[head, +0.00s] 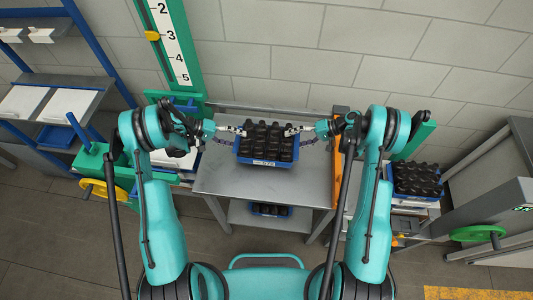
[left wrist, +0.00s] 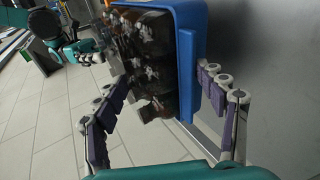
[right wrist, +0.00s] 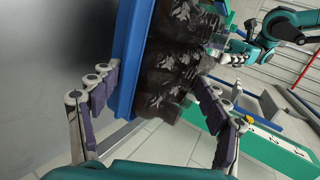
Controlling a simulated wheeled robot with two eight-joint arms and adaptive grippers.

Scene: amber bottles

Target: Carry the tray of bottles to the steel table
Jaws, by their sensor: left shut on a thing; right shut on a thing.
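A blue tray (head: 264,161) packed with dark bottles is at the back middle of the grey steel table (head: 222,180) in the head view. I cannot tell whether it rests on the top or hangs just above it. My left gripper (head: 238,130) is shut on the tray's left end, and my right gripper (head: 292,131) on its right end. The tray's blue wall shows between the fingers in the left wrist view (left wrist: 187,65) and the right wrist view (right wrist: 128,60). The bottles (right wrist: 172,65) look dark brown and stand close together. The exact finger contact is hard to see.
Another blue tray of dark bottles (head: 415,180) stands on a stand at the right. One more tray (head: 270,210) is on the table's lower shelf. A green post with a number scale (head: 172,45) rises behind left. A blue-framed shelf (head: 55,95) is at far left.

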